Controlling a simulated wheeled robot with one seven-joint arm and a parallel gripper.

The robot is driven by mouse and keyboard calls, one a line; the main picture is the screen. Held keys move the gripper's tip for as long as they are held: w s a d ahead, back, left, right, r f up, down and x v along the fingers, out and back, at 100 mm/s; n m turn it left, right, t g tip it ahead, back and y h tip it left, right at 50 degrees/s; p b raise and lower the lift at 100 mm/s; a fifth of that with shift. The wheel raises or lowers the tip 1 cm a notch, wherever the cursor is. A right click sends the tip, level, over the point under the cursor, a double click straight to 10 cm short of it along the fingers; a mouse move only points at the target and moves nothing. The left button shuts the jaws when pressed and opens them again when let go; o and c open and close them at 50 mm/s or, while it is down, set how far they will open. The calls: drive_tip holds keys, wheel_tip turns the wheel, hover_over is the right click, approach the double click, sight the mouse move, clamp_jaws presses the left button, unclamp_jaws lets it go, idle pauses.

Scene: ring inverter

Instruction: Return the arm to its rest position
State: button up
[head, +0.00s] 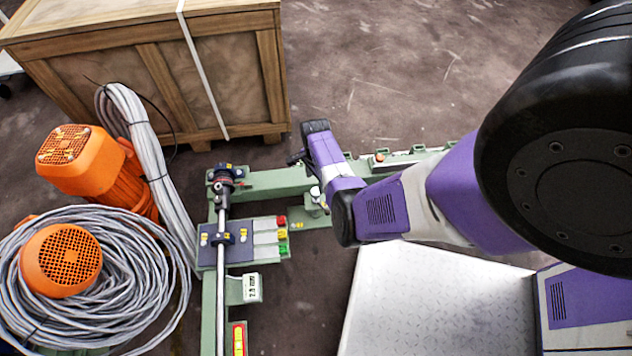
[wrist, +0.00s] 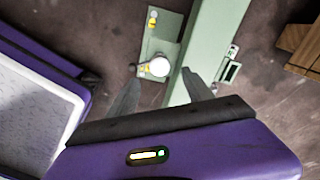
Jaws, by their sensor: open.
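My arm, purple and white with black joints, reaches from the right of the head view toward the middle. My gripper (head: 296,160) is at its far end, over the green metal frame (head: 262,184), and is small and partly hidden by the wrist there. In the wrist view my gripper (wrist: 163,92) shows two grey fingers spread apart with nothing held between them. Beyond the fingers are a green beam (wrist: 213,45) and a green bracket with a round white knob (wrist: 159,66). The fingers look apart from the knob, but the exact height gap cannot be told.
A panel with red, yellow and green blocks (head: 281,236) and a shaft (head: 223,275) sit on the frame's left part. Orange motors (head: 80,160) and coiled grey cable (head: 120,290) lie at left. A wooden crate (head: 90,65) stands behind. Floor at upper middle is clear.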

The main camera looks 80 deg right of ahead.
drive_tip(key=shift+r, duration=0.6)
